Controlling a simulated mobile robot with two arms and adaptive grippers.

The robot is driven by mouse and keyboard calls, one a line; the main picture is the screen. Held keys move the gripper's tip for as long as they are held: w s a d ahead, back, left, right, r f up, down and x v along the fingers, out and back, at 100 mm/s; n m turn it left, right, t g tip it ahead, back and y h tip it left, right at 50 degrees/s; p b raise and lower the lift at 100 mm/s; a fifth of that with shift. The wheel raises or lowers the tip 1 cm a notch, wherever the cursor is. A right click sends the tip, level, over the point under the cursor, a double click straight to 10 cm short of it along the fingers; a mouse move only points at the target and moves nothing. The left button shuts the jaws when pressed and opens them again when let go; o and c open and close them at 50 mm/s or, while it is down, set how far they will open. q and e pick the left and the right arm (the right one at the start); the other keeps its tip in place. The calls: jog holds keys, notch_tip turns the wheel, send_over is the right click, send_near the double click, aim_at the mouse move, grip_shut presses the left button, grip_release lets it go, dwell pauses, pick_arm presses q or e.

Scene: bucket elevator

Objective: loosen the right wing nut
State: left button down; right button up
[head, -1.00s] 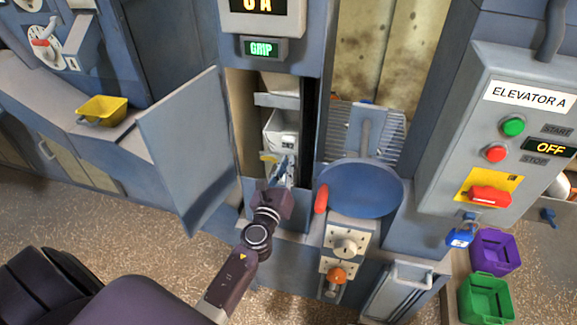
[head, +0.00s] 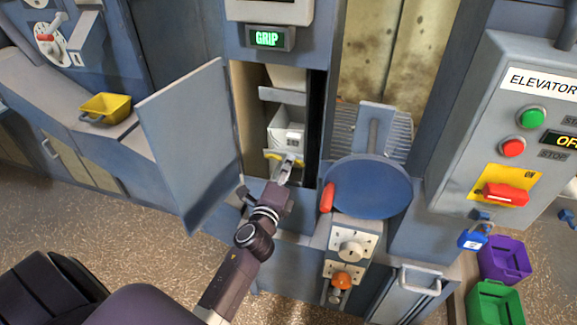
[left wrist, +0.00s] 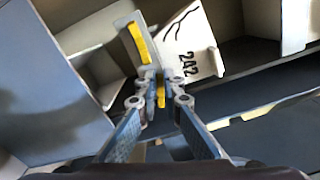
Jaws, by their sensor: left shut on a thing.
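A pale bucket (head: 286,130) with a yellow front strip hangs inside the open elevator shaft in the head view. In the left wrist view the bucket (left wrist: 190,50) bears the number 242. My left gripper (head: 287,168) reaches into the opening at the bucket's lower front edge. In the left wrist view its fingertips (left wrist: 160,88) are close together, shut on a small part beside the yellow strip. This part is at the right wing nut's place; the fingers hide most of it, so its shape cannot be made out. My right gripper is not in view.
The open blue-grey door (head: 185,145) stands left of the opening. A round blue cover (head: 368,190) with a red handle (head: 327,197) is close on the right. A control panel (head: 470,130) shows OFF, with a blue padlock (head: 472,239) below.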

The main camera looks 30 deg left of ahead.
pick_arm(q)
jog(key=shift+f+n+b, duration=0.15)
jog(key=shift+n, duration=0.6)
jog(key=shift+f+n+b, duration=0.15)
jog(key=shift+n, duration=0.6)
jog(key=c, duration=2.1)
grip_release()
jog(key=v, duration=1.2)
jog(key=shift+r, duration=0.1)
